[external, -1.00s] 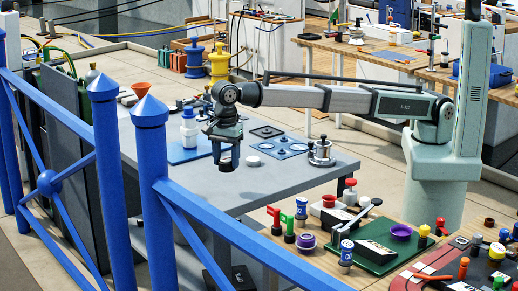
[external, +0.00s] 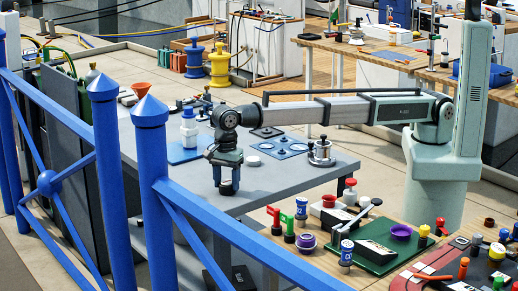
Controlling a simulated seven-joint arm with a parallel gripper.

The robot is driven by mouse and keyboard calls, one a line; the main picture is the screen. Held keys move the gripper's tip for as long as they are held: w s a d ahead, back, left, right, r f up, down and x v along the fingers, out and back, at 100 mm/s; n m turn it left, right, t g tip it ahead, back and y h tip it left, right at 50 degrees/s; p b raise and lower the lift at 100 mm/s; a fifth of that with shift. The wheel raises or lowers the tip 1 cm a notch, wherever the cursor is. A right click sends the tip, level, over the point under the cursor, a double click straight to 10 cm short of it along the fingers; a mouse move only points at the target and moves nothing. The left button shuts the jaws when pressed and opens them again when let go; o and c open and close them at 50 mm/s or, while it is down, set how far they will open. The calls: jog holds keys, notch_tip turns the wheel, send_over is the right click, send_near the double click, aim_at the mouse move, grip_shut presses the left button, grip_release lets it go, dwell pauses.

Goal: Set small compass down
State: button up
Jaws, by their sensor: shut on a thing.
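My gripper (external: 228,190) points down at the front of the grey table (external: 300,180), left of the picture's middle. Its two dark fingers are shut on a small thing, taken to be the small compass.
A white disc (external: 253,161) lies right of my gripper. Behind it is a blue plate with round pieces (external: 284,148); a metal device (external: 320,153) stands further right. A white-and-blue cylinder (external: 189,130) stands behind left. Blue railing (external: 150,190) runs in front.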

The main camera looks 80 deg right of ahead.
aim_at(227, 182)
jog(key=o, duration=1.1)
notch_tip(227, 182, up, 12)
jog(key=shift+r, duration=0.1)
